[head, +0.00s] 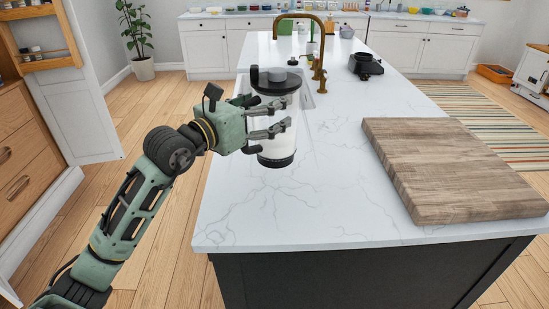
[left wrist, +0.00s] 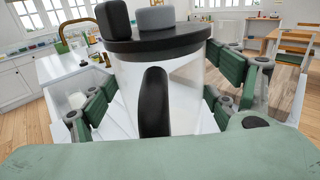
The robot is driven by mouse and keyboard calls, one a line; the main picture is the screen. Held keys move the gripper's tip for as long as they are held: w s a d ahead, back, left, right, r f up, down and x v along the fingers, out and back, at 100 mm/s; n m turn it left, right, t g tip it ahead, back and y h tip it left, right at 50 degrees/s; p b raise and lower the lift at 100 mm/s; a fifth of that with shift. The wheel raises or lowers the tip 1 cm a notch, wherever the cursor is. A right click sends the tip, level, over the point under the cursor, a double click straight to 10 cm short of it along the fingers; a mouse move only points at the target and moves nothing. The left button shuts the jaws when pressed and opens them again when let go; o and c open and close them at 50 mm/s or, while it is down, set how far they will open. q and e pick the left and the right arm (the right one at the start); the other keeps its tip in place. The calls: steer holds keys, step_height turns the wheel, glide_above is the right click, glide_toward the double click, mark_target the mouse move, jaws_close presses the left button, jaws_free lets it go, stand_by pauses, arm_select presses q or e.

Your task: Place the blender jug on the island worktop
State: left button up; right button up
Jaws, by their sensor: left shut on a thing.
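The blender jug (head: 276,141) is clear with a black lid, a grey cap, a black handle and a black base. It is upright over the near left part of the white marbled island worktop (head: 290,215). My left gripper (head: 286,117) comes in from the left, its fingers shut around the jug's body. In the left wrist view the jug (left wrist: 185,95) stands between the green finger pads, its handle towards my palm. I cannot tell whether its base touches the worktop. My right gripper is not in view.
A thick wooden board (head: 450,175) lies on the worktop at the right. A brass tap (head: 320,60) and a black burner-like object (head: 365,66) are farther back. The worktop's near part is clear. An open white door (head: 75,90) with racks stands at the left.

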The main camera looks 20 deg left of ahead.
arm_select(q)
steer(key=shift+w, duration=0.3)
steer(key=w+a+f+b, duration=0.2)
steer(key=w+a+f, duration=0.4)
steer(key=w+f, duration=0.3)
steer(key=shift+a+f, duration=0.15)
steer(key=shift+f, duration=0.55)
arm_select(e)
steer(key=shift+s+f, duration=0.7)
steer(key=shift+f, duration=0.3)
arm_select(q)
steer(key=shift+f, duration=0.15)
steer(key=o, duration=2.1)
steer(key=shift+f, duration=0.15)
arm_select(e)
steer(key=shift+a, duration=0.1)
